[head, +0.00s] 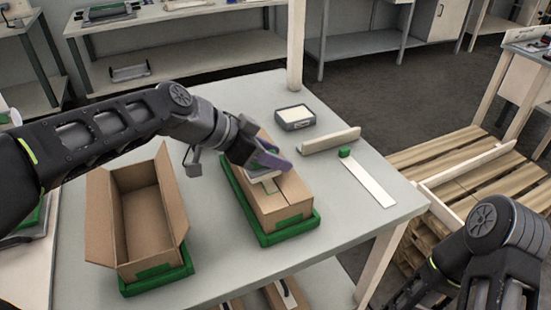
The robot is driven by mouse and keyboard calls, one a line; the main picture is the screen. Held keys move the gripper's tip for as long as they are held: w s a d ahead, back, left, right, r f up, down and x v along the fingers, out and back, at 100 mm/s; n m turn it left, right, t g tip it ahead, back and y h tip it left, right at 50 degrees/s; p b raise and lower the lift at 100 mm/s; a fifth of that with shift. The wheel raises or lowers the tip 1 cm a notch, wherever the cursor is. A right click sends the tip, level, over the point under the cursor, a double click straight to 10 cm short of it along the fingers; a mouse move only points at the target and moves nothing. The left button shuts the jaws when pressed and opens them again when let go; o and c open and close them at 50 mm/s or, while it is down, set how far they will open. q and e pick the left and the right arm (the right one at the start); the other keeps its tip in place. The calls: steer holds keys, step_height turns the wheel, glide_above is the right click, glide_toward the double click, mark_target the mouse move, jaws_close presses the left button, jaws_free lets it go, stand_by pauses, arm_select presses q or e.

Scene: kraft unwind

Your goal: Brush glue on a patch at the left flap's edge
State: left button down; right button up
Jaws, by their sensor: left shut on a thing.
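A closed cardboard box (291,198) sits in a green tray (265,238) at the middle of the table. My left gripper (268,163) is over the box's top and shut on a pale tool, seemingly the brush (262,176), mostly hidden by the fingers. The brush is low over the top flaps; I cannot tell whether it touches them. A green-outlined patch (271,187) shows on the top beside it, partly covered. A grey dish with a white surface (295,117) stands behind the box. My right arm shows at lower right, but its gripper is out of view.
An open, empty cardboard box (142,222) stands in another green tray (158,284) to the left. A cream bar (330,140) and a white strip with a green end (371,183) lie on the right of the table (340,220). A wooden pallet (450,155) is beyond the right edge.

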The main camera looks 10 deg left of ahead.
arm_select(q)
steer(key=shift+w+a, duration=0.15)
steer(key=shift+w, duration=0.05)
steer(key=shift+w+a, duration=0.45)
steer(key=shift+w, duration=0.2)
steer(key=shift+w, duration=0.1)
steer(key=shift+w+a, duration=0.35)
steer(key=shift+w, duration=0.2)
steer(key=shift+w+a, duration=0.1)
steer(key=shift+w+a+b, duration=0.3)
steer(key=shift+w+a, duration=0.1)
steer(key=shift+w, duration=0.25)
